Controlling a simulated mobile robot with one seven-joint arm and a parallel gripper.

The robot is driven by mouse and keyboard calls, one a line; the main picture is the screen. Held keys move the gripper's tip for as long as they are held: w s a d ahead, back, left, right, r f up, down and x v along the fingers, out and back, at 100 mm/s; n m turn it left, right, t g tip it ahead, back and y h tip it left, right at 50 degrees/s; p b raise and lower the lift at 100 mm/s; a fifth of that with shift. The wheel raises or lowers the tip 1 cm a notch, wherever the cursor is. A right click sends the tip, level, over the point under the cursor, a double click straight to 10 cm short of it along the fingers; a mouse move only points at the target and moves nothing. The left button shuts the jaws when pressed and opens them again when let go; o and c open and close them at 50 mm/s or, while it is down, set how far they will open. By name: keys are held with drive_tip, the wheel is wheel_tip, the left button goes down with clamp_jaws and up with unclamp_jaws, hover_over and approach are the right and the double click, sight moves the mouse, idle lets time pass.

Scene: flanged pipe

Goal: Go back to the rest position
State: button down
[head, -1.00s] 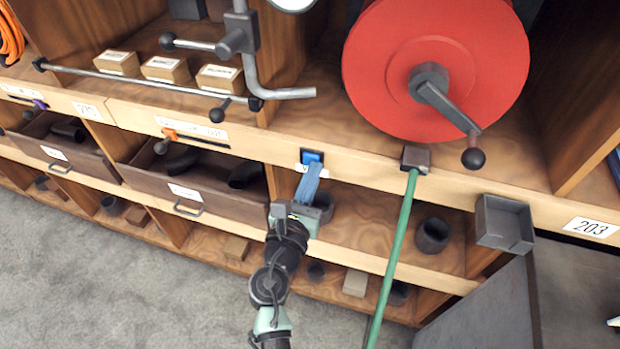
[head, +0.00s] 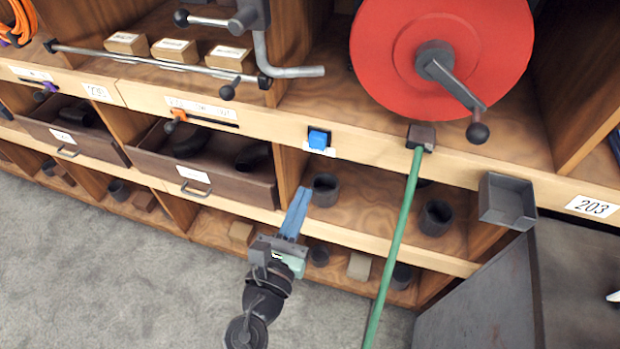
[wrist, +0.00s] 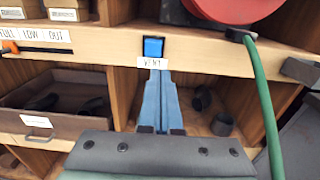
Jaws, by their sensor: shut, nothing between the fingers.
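My gripper (head: 303,192) has blue fingers closed together with nothing between them. In the head view it is in front of the lower shelf opening, below and apart from a blue button (head: 319,139) on the wooden shelf edge. In the wrist view the blue fingers (wrist: 157,73) point toward the blue button (wrist: 153,47), and a label reading "VENT" sits just under it.
A red reel (head: 440,60) with a crank stands at upper right, its green hose (head: 395,240) hanging right of my gripper. A grey box (head: 507,203) juts from the shelf edge. An open drawer (head: 200,180) sticks out at left. Grey floor is clear at lower left.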

drive_tip(key=shift+v, duration=1.1)
drive_tip(key=shift+r, duration=0.1)
